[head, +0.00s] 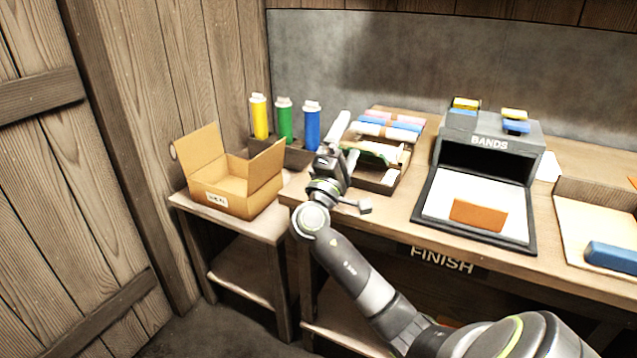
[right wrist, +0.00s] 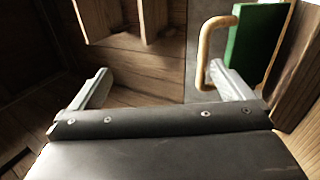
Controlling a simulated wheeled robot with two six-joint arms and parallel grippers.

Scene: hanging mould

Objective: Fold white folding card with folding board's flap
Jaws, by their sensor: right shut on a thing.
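My right gripper (head: 346,150) is over the left end of the bench, beside a low board with a green flap (head: 375,152). In the right wrist view a tan loop handle on a green panel (right wrist: 254,45) lies at the right finger, and I take the gripper (right wrist: 160,88) to be shut on that handle. The fingers look wide apart there, so the hold itself is unclear. A small white piece (head: 391,177) lies at the board's front edge and may be the white folding card. My arm hides part of the board. My left gripper is out of view.
An open cardboard box (head: 235,195) stands on a lower table at left. Yellow, green and blue bottles (head: 285,122) stand behind it. The BANDS stand (head: 488,145) is to the right, with an orange card (head: 478,214) before it. A blue block (head: 610,257) lies far right.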

